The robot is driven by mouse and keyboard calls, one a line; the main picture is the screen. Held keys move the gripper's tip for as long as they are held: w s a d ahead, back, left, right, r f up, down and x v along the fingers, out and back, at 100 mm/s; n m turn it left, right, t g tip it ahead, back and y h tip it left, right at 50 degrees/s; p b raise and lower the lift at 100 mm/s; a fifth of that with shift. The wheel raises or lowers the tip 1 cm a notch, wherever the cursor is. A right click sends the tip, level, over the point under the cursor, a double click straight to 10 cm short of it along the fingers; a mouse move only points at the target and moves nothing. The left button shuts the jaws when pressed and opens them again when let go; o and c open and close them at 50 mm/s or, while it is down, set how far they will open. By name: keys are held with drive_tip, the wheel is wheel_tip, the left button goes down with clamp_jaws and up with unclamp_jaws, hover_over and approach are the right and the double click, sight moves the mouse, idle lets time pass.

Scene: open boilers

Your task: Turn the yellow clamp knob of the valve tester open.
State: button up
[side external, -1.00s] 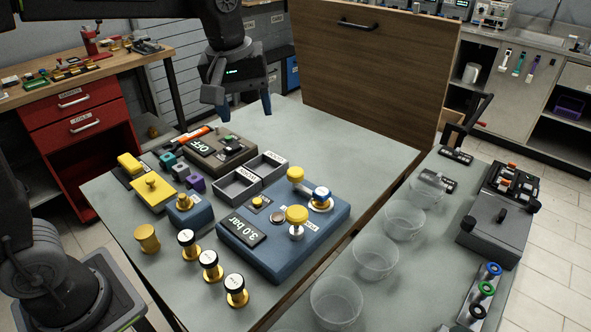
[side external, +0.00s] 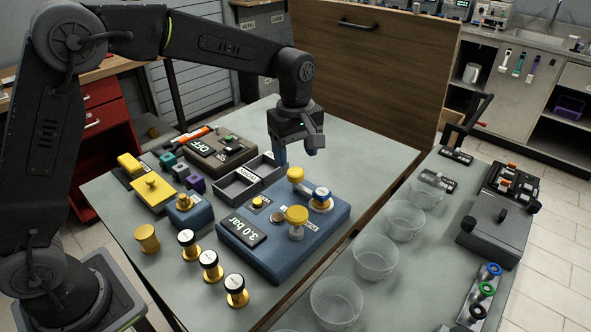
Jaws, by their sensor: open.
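The valve tester (side external: 270,255) is a blue block with a display reading "3.0 bar". Two yellow knobs stand on it, a rear one (side external: 295,174) and a front one (side external: 297,214). I cannot read which one is labelled as the clamp. A blue-and-white topped round part (side external: 321,194) sits between them on the right, and a small yellow button (side external: 257,201) lies further left. My gripper (side external: 297,155) is open and empty, pointing down above and behind the rear yellow knob. It appears apart from the knob, but the exact gap cannot be told.
Two grey trays (side external: 236,187) lie left of the tester. A brown unit reading "OFF" (side external: 203,147) stands behind them. Several black-and-gold valves (side external: 210,262) stand in front. Clear bowls (side external: 375,256) line the right counter. The table right of my gripper is clear.

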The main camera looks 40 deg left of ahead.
sight(296, 171)
drive_tip(key=shift+f, duration=2.65)
drive_tip(key=shift+c, duration=0.5)
drive_tip(key=c, duration=0.8)
